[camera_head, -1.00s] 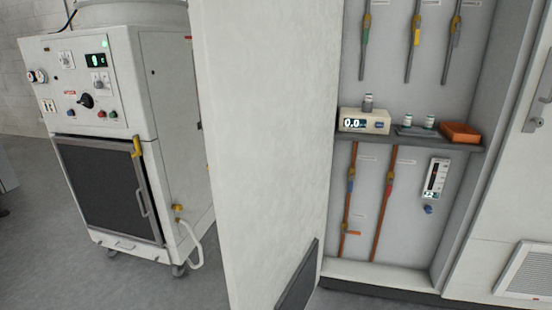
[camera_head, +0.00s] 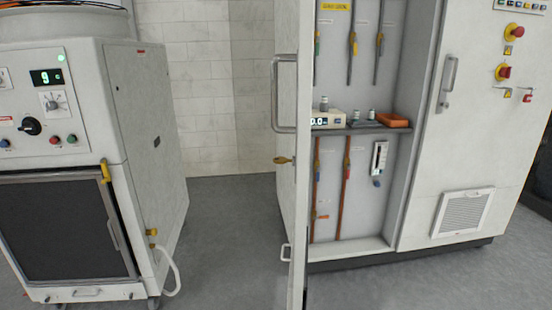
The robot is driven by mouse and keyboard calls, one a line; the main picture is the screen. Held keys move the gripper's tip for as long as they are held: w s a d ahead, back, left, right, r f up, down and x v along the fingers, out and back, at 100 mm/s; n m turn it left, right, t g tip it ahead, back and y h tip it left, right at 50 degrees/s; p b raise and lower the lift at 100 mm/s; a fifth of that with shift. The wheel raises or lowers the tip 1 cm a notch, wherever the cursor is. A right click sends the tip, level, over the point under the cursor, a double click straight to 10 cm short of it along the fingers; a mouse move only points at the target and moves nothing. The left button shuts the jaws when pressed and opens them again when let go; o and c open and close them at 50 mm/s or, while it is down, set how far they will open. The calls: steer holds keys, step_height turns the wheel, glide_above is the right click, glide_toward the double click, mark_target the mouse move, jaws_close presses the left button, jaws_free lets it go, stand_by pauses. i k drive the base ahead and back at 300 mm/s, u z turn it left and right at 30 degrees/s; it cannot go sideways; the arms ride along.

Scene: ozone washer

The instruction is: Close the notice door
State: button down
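A tall white cabinet door (camera_head: 303,110) stands open in the head view, seen almost edge-on. It sticks out toward me from the left side of a shallow white cabinet (camera_head: 359,248). A large grey bar handle (camera_head: 275,93) is on its left face. A brass knob or latch (camera_head: 284,160) sits below that handle, and a small loop handle (camera_head: 286,252) is lower down. I cannot read any notice on the door from this angle. My gripper is not in view.
Inside the cabinet, a shelf (camera_head: 352,131) holds a meter (camera_head: 327,121), small jars and an orange tray (camera_head: 394,120). A closed cabinet (camera_head: 470,130) with a vent adjoins on the right. A white machine (camera_head: 158,110) stands left. Grey floor (camera_head: 225,240) lies clear between machine and door.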

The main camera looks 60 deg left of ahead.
mark_target(304, 58)
steer(key=k, duration=1.6)
steer(key=u, duration=1.8)
steer(key=i, duration=0.95)
steer(key=z, duration=0.55)
